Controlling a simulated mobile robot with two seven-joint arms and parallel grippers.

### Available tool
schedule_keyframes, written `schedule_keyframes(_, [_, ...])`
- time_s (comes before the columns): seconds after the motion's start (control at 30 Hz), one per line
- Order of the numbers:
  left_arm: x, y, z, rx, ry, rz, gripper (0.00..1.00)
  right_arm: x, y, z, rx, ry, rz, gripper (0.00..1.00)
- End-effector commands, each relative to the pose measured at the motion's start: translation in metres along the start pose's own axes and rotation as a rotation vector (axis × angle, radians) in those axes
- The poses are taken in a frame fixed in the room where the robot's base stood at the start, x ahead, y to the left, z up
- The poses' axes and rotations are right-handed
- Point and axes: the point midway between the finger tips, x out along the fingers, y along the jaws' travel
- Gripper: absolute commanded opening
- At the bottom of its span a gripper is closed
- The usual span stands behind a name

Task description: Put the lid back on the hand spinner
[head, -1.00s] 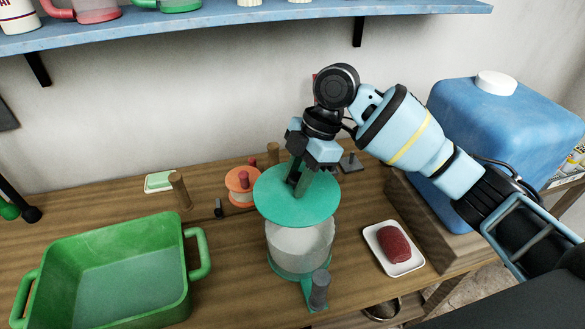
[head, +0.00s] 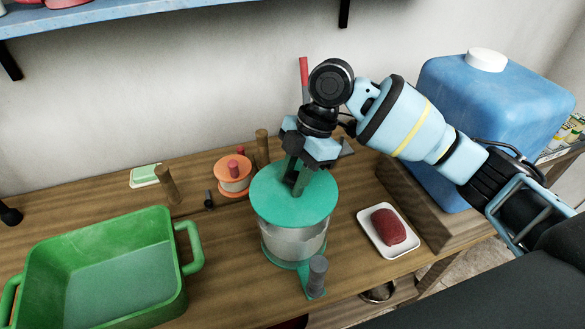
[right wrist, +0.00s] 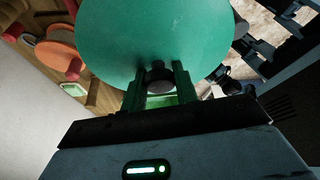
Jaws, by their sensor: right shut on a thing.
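The lid (head: 277,207) is a flat teal-green disc. In the head view it lies over the top of the hand spinner (head: 290,243), a clear drum on a green base with a grey crank handle at its front right. I cannot tell whether the lid is fully seated on the rim. My right gripper (head: 297,182) points down from above and is shut on the lid's dark knob. In the right wrist view the lid (right wrist: 155,35) fills the top middle, with the knob between the fingers (right wrist: 158,85). My left gripper is not in view.
A green basin (head: 105,270) stands at the left. A red soap bar (head: 388,227) lies in a white dish (head: 368,215) at the right. An orange spool (head: 234,177), wooden pegs (head: 167,184) and a green-white block (head: 145,176) are behind. A blue canister (head: 490,120) stands at the back right.

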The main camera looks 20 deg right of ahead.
Motion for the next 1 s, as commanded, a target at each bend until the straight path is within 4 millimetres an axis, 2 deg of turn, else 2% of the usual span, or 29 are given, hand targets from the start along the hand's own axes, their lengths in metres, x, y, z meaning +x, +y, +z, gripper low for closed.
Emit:
schedule_keyframes(0.03, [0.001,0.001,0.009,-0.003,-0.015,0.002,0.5,0.009,0.0,0.004,0.003,0.002,-0.006,0.06])
schedule_keyframes(0.2, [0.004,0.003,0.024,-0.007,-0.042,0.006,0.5,0.022,0.0,0.01,0.003,0.001,-0.004,0.06])
schedule_keyframes(0.53, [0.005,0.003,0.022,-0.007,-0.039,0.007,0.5,0.038,0.0,0.016,0.002,0.001,-0.001,0.06])
schedule_keyframes(1.0, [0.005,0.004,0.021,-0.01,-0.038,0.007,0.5,0.039,0.001,0.016,0.001,0.001,0.0,0.06])
